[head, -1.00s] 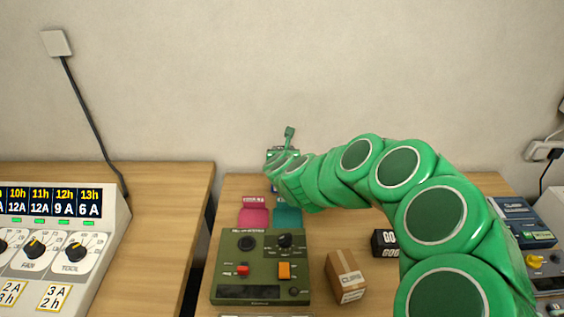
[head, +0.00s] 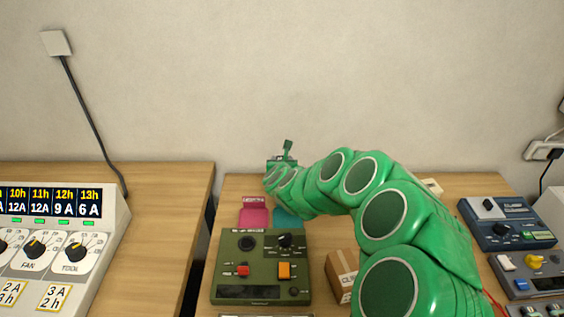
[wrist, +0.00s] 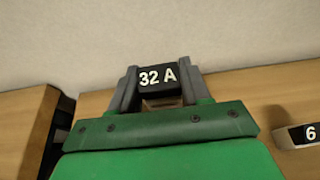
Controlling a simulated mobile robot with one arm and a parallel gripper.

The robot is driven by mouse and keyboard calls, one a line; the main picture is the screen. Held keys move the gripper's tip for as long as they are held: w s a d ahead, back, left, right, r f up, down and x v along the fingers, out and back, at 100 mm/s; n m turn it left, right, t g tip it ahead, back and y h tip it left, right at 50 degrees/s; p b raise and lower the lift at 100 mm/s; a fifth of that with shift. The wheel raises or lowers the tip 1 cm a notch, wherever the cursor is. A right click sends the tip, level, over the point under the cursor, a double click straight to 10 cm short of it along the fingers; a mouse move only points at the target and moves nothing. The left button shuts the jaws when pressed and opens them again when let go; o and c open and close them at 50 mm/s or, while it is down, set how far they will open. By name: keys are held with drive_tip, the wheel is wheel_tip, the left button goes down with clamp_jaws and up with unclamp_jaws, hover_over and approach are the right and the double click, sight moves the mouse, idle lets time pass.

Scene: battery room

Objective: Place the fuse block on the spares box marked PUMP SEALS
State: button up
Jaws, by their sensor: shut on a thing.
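My gripper (wrist: 160,88) is shut on a black fuse block (wrist: 158,77) marked 32 A, held between its two grey fingers in the wrist view. In the head view my gripper (head: 282,158) is at the back of the right-hand bench, near the wall; the fuse block cannot be made out there. A pink box (head: 254,216) and a teal box (head: 287,219) stand side by side just in front of it. The pink box's label is too small to read, and the teal one's label is hidden by my arm. I cannot tell which is marked PUMP SEALS.
An olive-green control unit (head: 262,268) stands in front of the boxes. A cardboard box (head: 341,270) is partly hidden by my arm. Blue-grey devices (head: 505,225) stand at the right. A block marked 6 (wrist: 300,136) shows in the wrist view. A gap separates the two benches.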

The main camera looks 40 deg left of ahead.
drive_tip(key=o, duration=1.1)
drive_tip(key=shift+f, duration=0.1)
drive_tip(key=shift+s+d+r, duration=0.2)
drive_tip(key=shift+d+r, duration=0.1)
drive_tip(key=shift+r, duration=0.05)
drive_tip(key=v, duration=1.1)
drive_tip(key=shift+s+f, duration=0.1)
